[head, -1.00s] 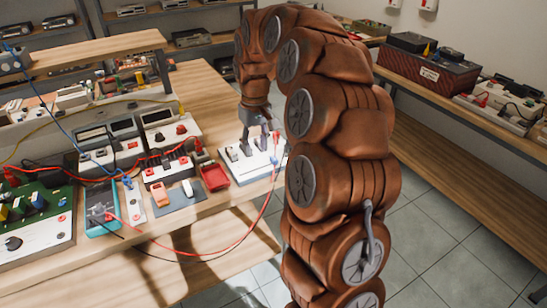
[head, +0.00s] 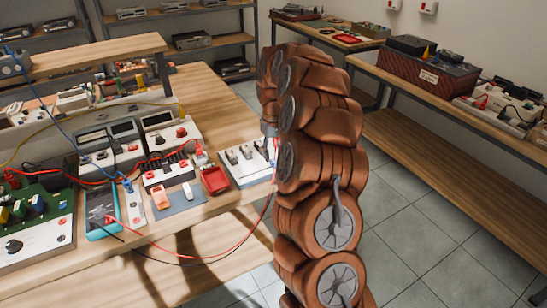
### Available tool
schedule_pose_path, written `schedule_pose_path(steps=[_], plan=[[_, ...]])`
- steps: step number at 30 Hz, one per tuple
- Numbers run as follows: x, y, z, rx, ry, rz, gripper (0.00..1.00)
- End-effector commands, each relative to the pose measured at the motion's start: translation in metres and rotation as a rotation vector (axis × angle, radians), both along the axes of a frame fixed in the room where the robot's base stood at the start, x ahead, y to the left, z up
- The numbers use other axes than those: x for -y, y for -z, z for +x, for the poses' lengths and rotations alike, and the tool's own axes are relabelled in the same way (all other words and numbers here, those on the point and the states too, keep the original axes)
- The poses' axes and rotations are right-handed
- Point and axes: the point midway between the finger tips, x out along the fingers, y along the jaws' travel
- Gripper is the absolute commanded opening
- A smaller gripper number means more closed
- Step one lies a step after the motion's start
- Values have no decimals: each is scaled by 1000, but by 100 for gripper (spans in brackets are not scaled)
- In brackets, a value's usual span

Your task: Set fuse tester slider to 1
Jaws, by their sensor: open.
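A white box (head: 247,163) with several dark upright parts on top sits at the right end of the near bench. It may be the fuse tester, but no label or slider mark is readable. My gripper (head: 269,131) is at the box's right side, mostly hidden behind my brown arm. Only a small grey part of it shows, and its fingertips are hidden. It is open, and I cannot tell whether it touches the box.
A red tray (head: 215,180) is just left of the white box. Further left are an orange piece (head: 161,197) on a grey mat, a teal meter (head: 101,213) and a green circuit board (head: 35,205). Red and black leads hang over the bench's front edge. Clear bench lies behind the box.

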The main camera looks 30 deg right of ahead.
Motion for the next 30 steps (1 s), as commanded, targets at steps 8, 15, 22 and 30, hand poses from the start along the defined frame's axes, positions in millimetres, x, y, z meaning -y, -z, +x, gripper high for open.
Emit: schedule_pose_path(steps=[8,15,22,30], plan=[[0,28,0,1,1,0,44],[0,30,0,3,1,0,44],[0,30,0,3,1,0,21],[0,29,0,2,1,0,0]])
